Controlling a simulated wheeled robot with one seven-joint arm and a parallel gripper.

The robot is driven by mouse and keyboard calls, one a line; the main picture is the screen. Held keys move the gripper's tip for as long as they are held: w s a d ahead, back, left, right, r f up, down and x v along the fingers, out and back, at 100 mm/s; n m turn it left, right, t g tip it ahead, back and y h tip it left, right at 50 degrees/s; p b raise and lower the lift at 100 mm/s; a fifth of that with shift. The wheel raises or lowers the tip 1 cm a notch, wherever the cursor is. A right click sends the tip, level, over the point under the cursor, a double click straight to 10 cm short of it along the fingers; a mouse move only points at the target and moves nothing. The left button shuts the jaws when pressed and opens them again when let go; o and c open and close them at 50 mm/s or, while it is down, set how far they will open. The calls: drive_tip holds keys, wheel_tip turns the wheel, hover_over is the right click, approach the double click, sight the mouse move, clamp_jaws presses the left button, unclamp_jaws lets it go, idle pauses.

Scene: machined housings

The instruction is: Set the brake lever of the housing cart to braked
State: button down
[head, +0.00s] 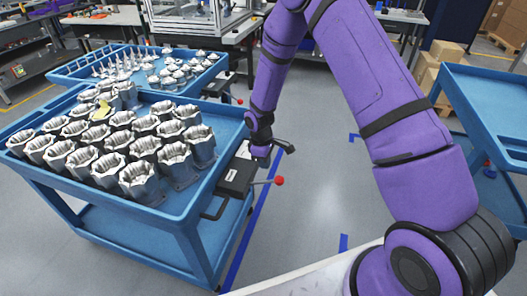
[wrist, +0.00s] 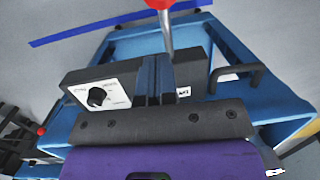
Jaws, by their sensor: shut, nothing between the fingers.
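The housing cart (head: 178,205) is a blue cart at the left of the head view, loaded with rows of silver machined housings (head: 137,178). A black brake box (head: 236,176) sits on its right side; the wrist view shows the box (wrist: 85,76) with a white plate and black dial (wrist: 97,97). The brake lever (head: 279,181) is a thin rod with a red knob, sticking out to the right. In the wrist view the lever (wrist: 166,32) passes just beyond my fingertips. My gripper (head: 262,161) is shut and empty, over the box. Contact with the lever cannot be told.
A second blue cart (head: 75,72) with small parts stands behind, with its own red knob (head: 239,101). Another blue cart (head: 490,95) is at the right. A black handle (head: 213,209) juts from the housing cart. Grey floor right of the lever is clear.

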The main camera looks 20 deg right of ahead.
drive_tip(key=shift+s+d+f, duration=1.1)
drive_tip(key=shift+s+f, duration=0.05)
drive_tip(key=shift+s, duration=0.05)
drive_tip(key=shift+d, duration=0.1)
drive_tip(key=shift+s+d+f+t+y, duration=0.3)
drive_tip(key=shift+d+f+t+y, duration=0.1)
drive_tip(key=shift+f+y, duration=0.15)
drive_tip(key=shift+s+d+f+t+y, duration=0.3)
drive_tip(key=shift+d+f+y, duration=0.15)
drive_tip(key=shift+f, duration=0.15)
wheel_tip(320, 180, down, 10)
drive_tip(key=s+d+t+y, duration=0.1)
drive_tip(key=t+y, duration=0.2)
drive_tip(key=y, duration=0.2)
drive_tip(key=shift+d+f+t, duration=0.15)
drive_tip(key=shift+d+t, duration=0.1)
drive_tip(key=shift+t, duration=0.15)
drive_tip(key=shift+s, duration=0.15)
